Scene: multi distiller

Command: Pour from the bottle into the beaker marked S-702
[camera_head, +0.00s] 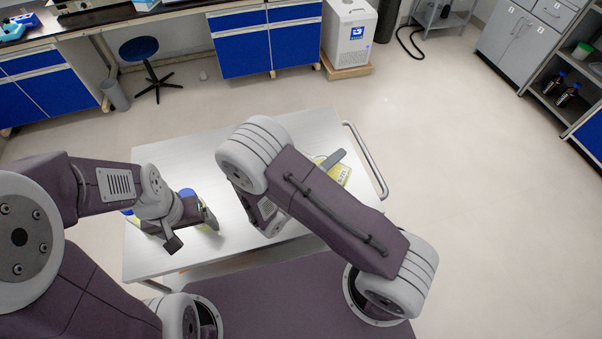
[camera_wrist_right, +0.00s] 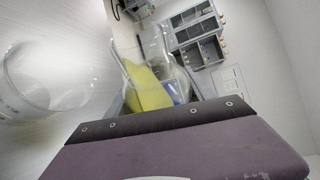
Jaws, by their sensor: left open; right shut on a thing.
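A clear vessel with yellow liquid, seemingly the bottle (camera_wrist_right: 150,92), is held by my right gripper in the right wrist view. Its liquid lies slanted in that view. Its yellow part (camera_head: 343,174) shows beside a grey finger of my right gripper (camera_head: 333,159) in the head view; my arm hides the rest. A clear, empty-looking beaker (camera_wrist_right: 32,88) stands beside the bottle in the right wrist view; I cannot read a marking on it. My left gripper (camera_head: 190,230) is open over the left part of the table, near a blue cap (camera_head: 187,192).
The metal table (camera_head: 310,128) has a rail (camera_head: 365,160) at its right side. Another blue and yellow item (camera_head: 127,212) is partly hidden behind my left arm. The table's far part is bare. A stool (camera_head: 140,50) and cabinets stand well beyond.

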